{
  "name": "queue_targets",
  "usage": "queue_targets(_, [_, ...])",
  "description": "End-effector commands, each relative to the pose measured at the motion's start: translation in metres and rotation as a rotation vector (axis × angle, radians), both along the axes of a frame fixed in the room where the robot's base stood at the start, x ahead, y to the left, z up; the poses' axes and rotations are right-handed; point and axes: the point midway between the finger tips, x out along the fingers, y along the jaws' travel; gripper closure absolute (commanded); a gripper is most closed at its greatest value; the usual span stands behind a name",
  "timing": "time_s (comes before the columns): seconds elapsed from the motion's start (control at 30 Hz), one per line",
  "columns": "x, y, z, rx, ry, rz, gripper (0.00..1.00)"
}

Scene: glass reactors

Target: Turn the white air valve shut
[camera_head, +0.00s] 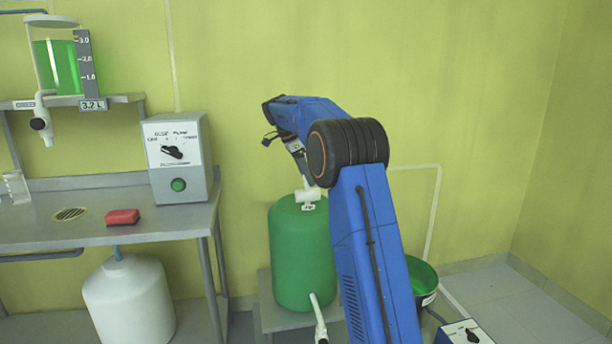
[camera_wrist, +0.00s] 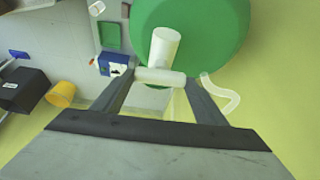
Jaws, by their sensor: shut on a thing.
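The white air valve (camera_head: 307,196) sits on top of the green tank (camera_head: 299,255), beside a small label. In the wrist view the valve (camera_wrist: 164,48) shows a thick white round body and a crossbar handle, with the green tank (camera_wrist: 225,25) behind it. My gripper (camera_wrist: 160,77) is shut on the crossbar, with one finger at each end of it. In the head view my gripper (camera_head: 304,178) reaches down to the valve from above, and its fingertips are small and partly hidden there.
A steel bench (camera_head: 150,219) with a grey control box (camera_head: 179,158) and a red sponge (camera_head: 122,217) stands to the left. A white jug (camera_head: 129,300) is below it. A green bucket (camera_head: 422,276) is partly behind my arm.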

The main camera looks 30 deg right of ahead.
Motion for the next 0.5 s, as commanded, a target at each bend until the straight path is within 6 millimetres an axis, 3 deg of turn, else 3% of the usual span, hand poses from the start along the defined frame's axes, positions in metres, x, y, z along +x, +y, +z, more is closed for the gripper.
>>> queue_targets(0.5, [0.0010, 0.0003, 0.0008, 0.000, -0.003, -0.070, 0.57])
